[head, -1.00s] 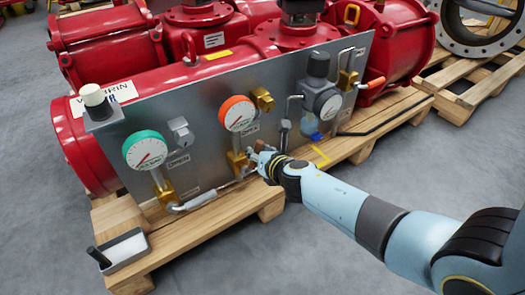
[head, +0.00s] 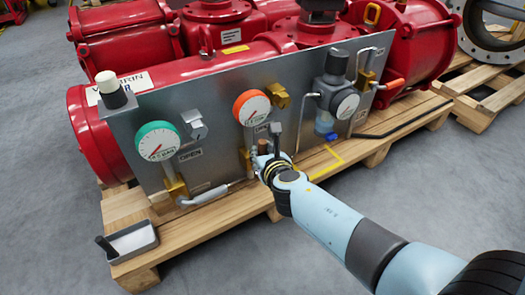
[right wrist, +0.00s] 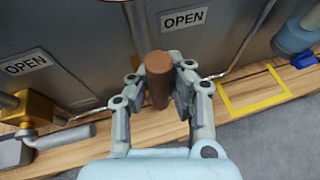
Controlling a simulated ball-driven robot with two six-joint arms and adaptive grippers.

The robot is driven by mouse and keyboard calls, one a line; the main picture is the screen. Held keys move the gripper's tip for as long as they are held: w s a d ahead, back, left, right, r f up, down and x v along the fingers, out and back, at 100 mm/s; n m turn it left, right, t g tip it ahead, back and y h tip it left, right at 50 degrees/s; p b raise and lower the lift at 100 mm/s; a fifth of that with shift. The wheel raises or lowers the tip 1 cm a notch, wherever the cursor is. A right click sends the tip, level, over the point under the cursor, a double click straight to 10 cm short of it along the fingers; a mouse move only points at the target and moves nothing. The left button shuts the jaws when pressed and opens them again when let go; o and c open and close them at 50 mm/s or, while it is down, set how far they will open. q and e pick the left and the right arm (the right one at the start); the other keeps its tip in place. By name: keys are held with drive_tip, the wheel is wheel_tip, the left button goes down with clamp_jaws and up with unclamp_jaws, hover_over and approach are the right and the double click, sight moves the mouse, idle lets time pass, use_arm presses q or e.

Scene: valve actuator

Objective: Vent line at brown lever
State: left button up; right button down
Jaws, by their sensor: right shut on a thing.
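The brown lever (right wrist: 158,82) is a short round brown handle between the two fingers of my right gripper (right wrist: 160,92) in the right wrist view. It points up toward the camera, and its lower end is partly hidden by the fingers. In the head view my right gripper (head: 260,160) is at the front of the grey panel (head: 215,160), below the gauge with the orange rim (head: 252,107). The gripper is shut on the lever and partly covers the brass fitting there. My left gripper is not in view.
A green-rimmed gauge (head: 158,142) and a brass valve with a grey handle (head: 208,194) are to the left. A dark upright handle (head: 276,138) and a regulator (head: 333,92) are to the right. A grey tray (head: 132,240) lies on the pallet.

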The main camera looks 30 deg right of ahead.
drive_tip(key=shift+a, duration=0.25)
drive_tip(key=c, duration=1.3)
unclamp_jaws()
drive_tip(key=shift+c, duration=0.2)
drive_tip(key=shift+o, duration=0.9)
drive_tip(key=shift+d, duration=0.1)
drive_tip(key=shift+s, duration=0.3)
drive_tip(key=v, duration=1.1)
drive_tip(key=shift+s+r, duration=0.2)
